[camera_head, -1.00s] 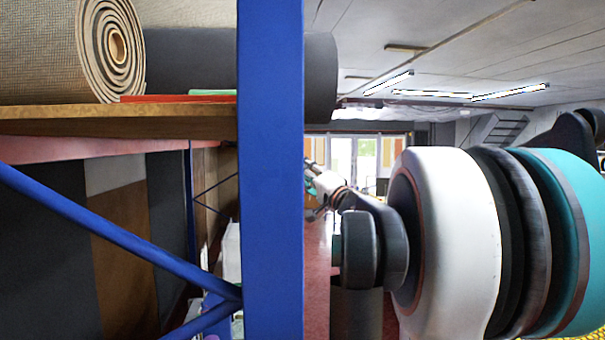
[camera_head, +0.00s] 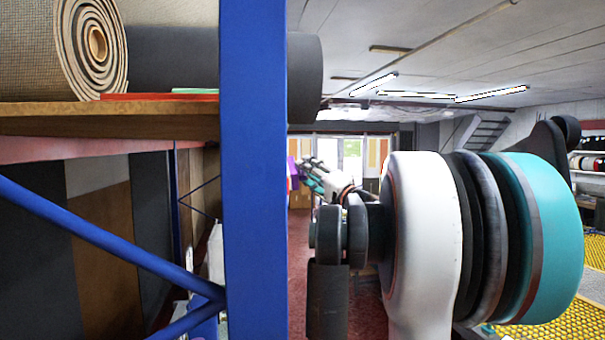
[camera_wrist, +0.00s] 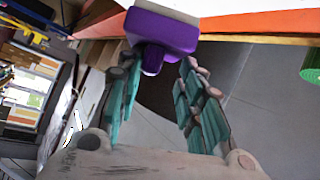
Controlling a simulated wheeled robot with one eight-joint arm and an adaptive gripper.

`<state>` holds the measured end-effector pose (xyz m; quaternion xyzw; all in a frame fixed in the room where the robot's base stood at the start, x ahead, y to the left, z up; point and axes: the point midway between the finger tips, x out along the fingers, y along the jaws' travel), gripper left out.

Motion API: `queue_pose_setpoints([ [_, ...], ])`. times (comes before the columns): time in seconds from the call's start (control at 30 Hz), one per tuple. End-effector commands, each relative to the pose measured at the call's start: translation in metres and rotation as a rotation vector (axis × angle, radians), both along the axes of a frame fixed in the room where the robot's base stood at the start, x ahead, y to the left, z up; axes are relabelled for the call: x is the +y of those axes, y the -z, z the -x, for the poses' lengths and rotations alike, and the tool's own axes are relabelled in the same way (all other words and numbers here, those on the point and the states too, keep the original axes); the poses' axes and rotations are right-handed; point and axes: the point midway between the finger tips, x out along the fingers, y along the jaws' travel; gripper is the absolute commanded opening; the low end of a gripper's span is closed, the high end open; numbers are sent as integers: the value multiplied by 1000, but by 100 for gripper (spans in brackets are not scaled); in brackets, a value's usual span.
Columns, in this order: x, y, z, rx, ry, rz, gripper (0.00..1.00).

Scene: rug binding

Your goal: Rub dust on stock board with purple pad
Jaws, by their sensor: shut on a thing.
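The purple pad (camera_wrist: 168,30) is at the top of the wrist view, with a pale face on its far side and a narrow purple stem toward me. My gripper (camera_wrist: 155,66) has its two teal fingers either side of that stem, shut on the pad. In the head view my gripper (camera_head: 303,171) is small and partly behind the blue post, with a bit of purple beside it. A white surface and an orange strip lie beyond the pad in the wrist view. I cannot tell whether either is the stock board, or whether the pad touches them. No dust is discernible.
A blue post (camera_head: 252,180) stands close in front, with a blue brace (camera_head: 110,240) running to it. A wooden shelf (camera_head: 110,122) holds a rolled rug (camera_head: 85,45) and a dark roll (camera_head: 175,58). A green ribbed object (camera_wrist: 311,66) is at the wrist view's right edge.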

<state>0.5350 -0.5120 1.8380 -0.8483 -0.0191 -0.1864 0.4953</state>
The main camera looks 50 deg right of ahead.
Motion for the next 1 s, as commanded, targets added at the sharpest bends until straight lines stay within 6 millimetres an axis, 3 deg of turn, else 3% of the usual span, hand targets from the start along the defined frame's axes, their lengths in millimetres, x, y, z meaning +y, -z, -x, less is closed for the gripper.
queue_pose_setpoints([
  [0.33, -2, 0, 1, 0, 0, 0, 2],
  [0.7, -22, 0, 18, -1, 1, 0, 2],
  [1.0, -23, 0, 19, 0, 0, 0, 2],
])
